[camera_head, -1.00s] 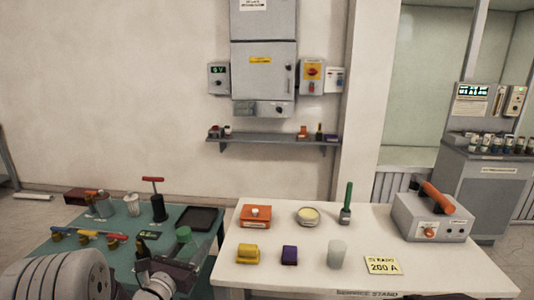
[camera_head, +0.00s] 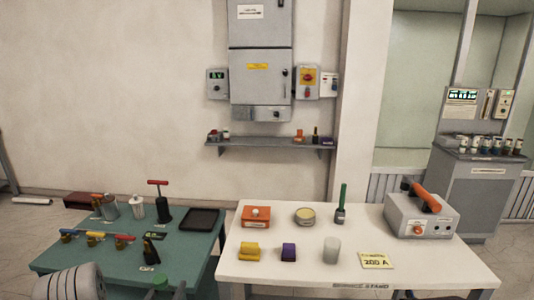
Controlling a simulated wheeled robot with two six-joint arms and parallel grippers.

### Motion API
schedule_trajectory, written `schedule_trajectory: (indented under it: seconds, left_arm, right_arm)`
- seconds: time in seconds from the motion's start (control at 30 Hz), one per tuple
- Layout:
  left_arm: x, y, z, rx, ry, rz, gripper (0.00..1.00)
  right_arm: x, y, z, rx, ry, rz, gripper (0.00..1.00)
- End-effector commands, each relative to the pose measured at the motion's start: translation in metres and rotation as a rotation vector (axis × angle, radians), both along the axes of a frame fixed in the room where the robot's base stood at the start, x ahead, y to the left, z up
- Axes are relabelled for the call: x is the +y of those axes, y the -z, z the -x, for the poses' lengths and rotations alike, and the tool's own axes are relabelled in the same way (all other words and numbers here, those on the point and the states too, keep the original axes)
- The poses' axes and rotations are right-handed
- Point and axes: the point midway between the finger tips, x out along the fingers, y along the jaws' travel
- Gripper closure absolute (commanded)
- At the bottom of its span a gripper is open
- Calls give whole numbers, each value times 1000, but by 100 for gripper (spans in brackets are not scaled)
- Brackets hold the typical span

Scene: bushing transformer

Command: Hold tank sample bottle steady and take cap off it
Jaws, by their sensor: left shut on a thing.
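My left gripper (camera_head: 160,291) is at the bottom edge of the head view, in front of the green table, mostly cut off by the frame. The cap appears to be on the bottle.
The green table (camera_head: 200,247) holds a black hand pump (camera_head: 163,208), a dark tray (camera_head: 199,219), metal cans and coloured valves. The white table (camera_head: 300,272) holds an orange box (camera_head: 255,216), a translucent cup (camera_head: 332,251) and a grey tester (camera_head: 421,215).

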Motion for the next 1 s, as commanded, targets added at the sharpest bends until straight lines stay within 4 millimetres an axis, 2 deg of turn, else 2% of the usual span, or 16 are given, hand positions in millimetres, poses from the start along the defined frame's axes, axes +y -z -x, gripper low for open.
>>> schedule_trajectory:
  seconds: [0.1, 0.23, 0.37, 0.43, 0.53, 0.63, 0.8, 1.0]
  left_arm:
    - [6, 35, 19, 9, 1, 8, 100]
    - [1, 69, 43, 5, 37, 6, 100]
    - [-17, 93, 71, 2, 108, 7, 100]
    - [-34, 101, 89, 1, 167, 6, 100]
    - [-62, 99, 109, 0, 264, 2, 100]
    - [-84, 86, 118, -4, 350, -3, 100]
    - [-93, 64, 120, -2, 402, -4, 100]
    - [-93, 56, 120, -1, 404, -2, 100]
  right_arm:
    - [0, -13, 0, 0, 0, 0, 26]
    - [0, -23, 0, 0, 0, 0, 26]
    - [0, -33, 0, 0, 0, 0, 26]
    - [0, -39, 0, 0, 0, 0, 26]
    - [0, -44, 0, 0, 0, 0, 26]
    - [0, -42, 0, 0, 0, 0, 26]
    - [0, -41, 0, 0, 0, 0, 26]
    - [0, -41, 0, 0, 0, 0, 26]
